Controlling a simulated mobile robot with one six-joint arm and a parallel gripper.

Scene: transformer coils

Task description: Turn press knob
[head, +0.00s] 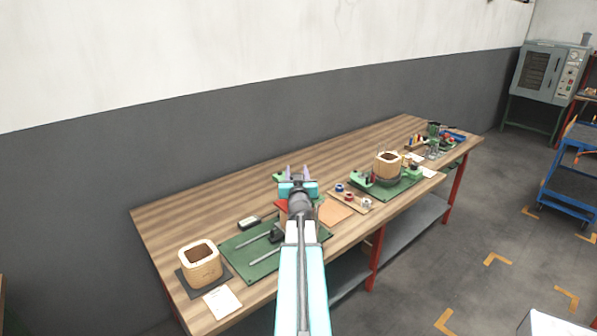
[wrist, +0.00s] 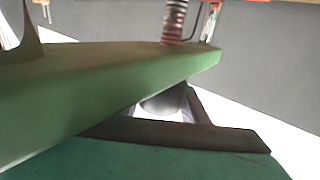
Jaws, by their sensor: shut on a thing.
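My gripper (head: 298,172) is at the far side of the workbench in the head view, its two pale fingers pointing away from me. The press shows close up in the wrist view as a thick green beam (wrist: 110,82), with a coiled spring (wrist: 174,22) behind it. A grey rounded part (wrist: 168,102), which looks like the press knob, sits below the beam by my gripper's dark bracket (wrist: 190,136). My gripper is shut on the knob; the beam hides most of the grip. In the head view my arm hides the knob.
The wooden workbench (head: 175,212) carries a coil block (head: 200,262) at the near left and another coil (head: 389,167) on a green fixture at the right. A green mat (head: 245,262) with dark rods lies under my arm. Small spools (head: 350,197) sit right of my gripper.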

